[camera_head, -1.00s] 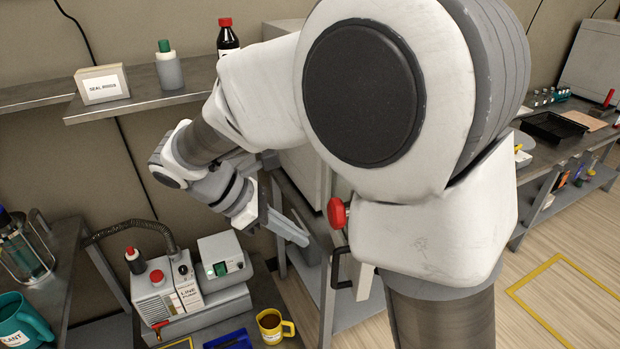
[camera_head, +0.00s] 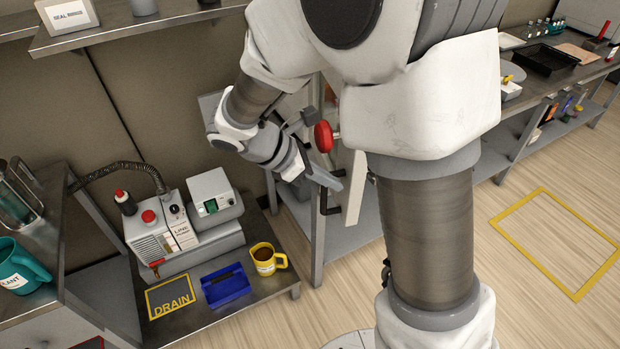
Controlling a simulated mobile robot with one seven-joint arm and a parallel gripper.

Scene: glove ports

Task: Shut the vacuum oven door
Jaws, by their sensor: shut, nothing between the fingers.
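The vacuum oven is mostly hidden behind my arm. Its pale door (camera_head: 355,188) shows nearly edge-on and stands out from the oven, open. A red knob (camera_head: 323,137) sits at the door's upper part, and a black handle (camera_head: 325,208) shows lower down. My gripper (camera_head: 336,183) is shut and empty, its long grey fingers pointing right and down beside the handle and just left of the door. I cannot tell whether the fingers touch the door or handle.
A low bench at left holds a line pump (camera_head: 165,235), a blue tray (camera_head: 225,286) and a yellow mug (camera_head: 266,259). A shelf (camera_head: 130,30) runs above. Open floor with a yellow outline (camera_head: 560,200) lies at right, beyond my arm.

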